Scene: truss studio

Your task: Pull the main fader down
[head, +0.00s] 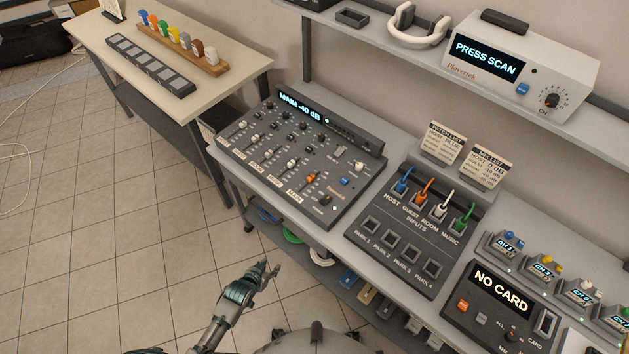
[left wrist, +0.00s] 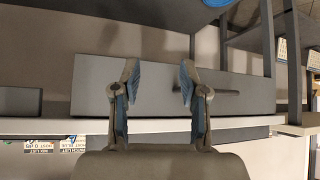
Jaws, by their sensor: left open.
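The mixing console (head: 340,190) sits on the bench, with a lit display (head: 300,104) reading MAIN -40 dB. It has several white-capped faders and one orange-capped fader (head: 310,177) at the right end of the row. My left gripper (head: 270,271) is in front of the bench, below and apart from the console. It is open and empty; its two spread fingers (left wrist: 158,82) also show in the left wrist view. My right gripper is not in view.
A patch panel (head: 365,207) with coloured plugs stands right of the console. A card unit (head: 488,318) reads NO CARD. A scanner box (head: 570,65) and headphones (head: 418,28) sit on the shelf above. Coiled cables and other items lie under the bench. The left floor (head: 90,230) is mostly clear.

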